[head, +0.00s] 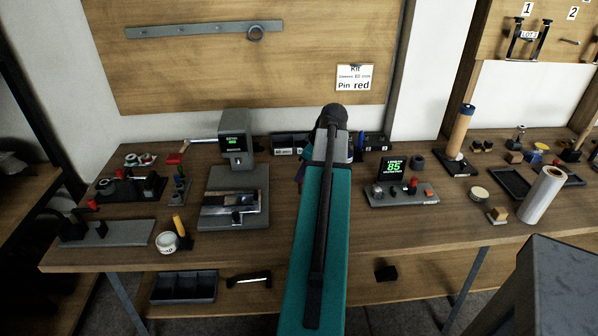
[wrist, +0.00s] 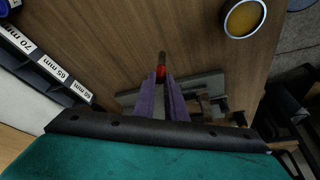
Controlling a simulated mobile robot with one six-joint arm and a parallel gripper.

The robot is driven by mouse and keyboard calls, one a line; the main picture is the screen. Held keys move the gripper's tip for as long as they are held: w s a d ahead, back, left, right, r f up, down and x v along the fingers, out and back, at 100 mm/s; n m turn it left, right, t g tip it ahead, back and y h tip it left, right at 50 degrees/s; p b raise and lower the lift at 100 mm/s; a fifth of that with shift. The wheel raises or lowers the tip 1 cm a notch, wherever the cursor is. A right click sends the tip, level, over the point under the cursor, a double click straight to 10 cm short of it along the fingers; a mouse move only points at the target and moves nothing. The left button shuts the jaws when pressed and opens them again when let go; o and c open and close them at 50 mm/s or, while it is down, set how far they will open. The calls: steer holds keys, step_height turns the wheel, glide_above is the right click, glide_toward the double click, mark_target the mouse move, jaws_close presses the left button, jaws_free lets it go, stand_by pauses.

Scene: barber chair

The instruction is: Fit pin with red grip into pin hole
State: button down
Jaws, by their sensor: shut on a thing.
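In the wrist view my gripper (wrist: 163,79) has its two purple fingers closed on a pin with a red grip (wrist: 161,71). The pin's dark end points away from the fingers, over the brown bench top. A grey plate (wrist: 207,84) with black fittings lies beyond and beside the fingers; the gap to it cannot be judged. I cannot make out the pin hole.
A grey press-like device (head: 236,147) stands left of my arm. A display unit reading 85 (head: 393,168) stands right. Labelled bins (wrist: 45,66) line the back. Black trays (head: 183,288) and other fixtures crowd the area.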

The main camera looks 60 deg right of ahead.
steer(key=s+a+r+b, duration=0.1)
steer(key=s+a+b, duration=0.1)
steer(key=s+a, duration=0.5)
steer(key=shift+s+a, duration=0.2)
steer(key=shift+s, duration=0.7)
steer(key=shift+s, duration=0.15)
